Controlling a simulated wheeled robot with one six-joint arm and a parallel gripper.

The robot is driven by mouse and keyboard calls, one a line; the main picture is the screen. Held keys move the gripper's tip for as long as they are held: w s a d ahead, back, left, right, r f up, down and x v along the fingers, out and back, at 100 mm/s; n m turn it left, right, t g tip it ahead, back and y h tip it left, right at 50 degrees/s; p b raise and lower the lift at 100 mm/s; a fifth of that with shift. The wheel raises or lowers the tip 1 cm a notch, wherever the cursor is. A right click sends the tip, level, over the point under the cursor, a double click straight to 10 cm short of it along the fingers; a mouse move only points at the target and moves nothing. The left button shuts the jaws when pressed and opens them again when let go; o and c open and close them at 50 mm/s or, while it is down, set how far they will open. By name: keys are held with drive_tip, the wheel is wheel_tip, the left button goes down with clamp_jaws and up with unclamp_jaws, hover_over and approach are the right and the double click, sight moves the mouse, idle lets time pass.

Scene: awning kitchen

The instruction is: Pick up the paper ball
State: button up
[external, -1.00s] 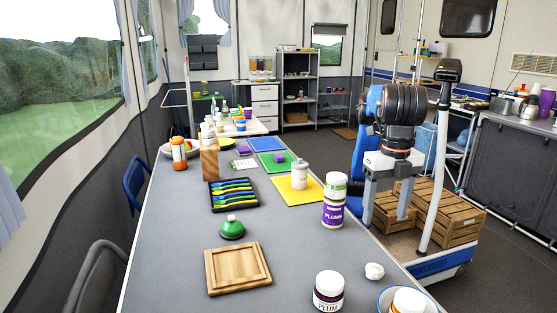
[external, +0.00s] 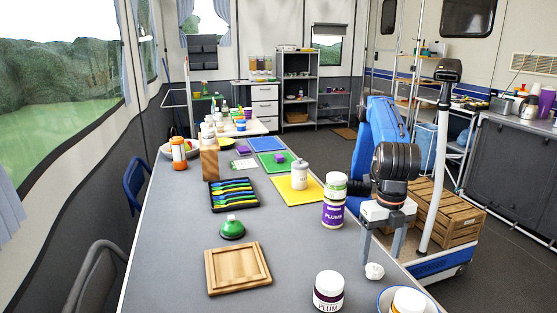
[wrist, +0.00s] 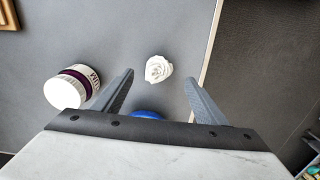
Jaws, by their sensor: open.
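The paper ball (external: 374,271) is a small crumpled white lump on the grey table, near its right edge. In the wrist view the paper ball (wrist: 158,69) lies just beyond the fingertips, between the lines of the two fingers. My gripper (external: 387,258) is open and empty, pointing down just above and behind the ball in the external view. Its two grey fingers also show in the wrist view (wrist: 159,78), apart on either side of the ball. I cannot tell the exact height of the fingertips over the table.
A plum jar (external: 328,291) stands left of the ball, and it shows in the wrist view (wrist: 72,88). A blue-rimmed bowl (external: 383,304) holding a jar is in front. A wooden board (external: 237,268) lies left. The table edge (wrist: 211,50) runs close by.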

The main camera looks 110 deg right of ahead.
sight(376, 267)
drive_tip(key=shift+w+d+f, duration=0.1)
drive_tip(key=shift+f, duration=2.45)
drive_tip(key=c, duration=1.1)
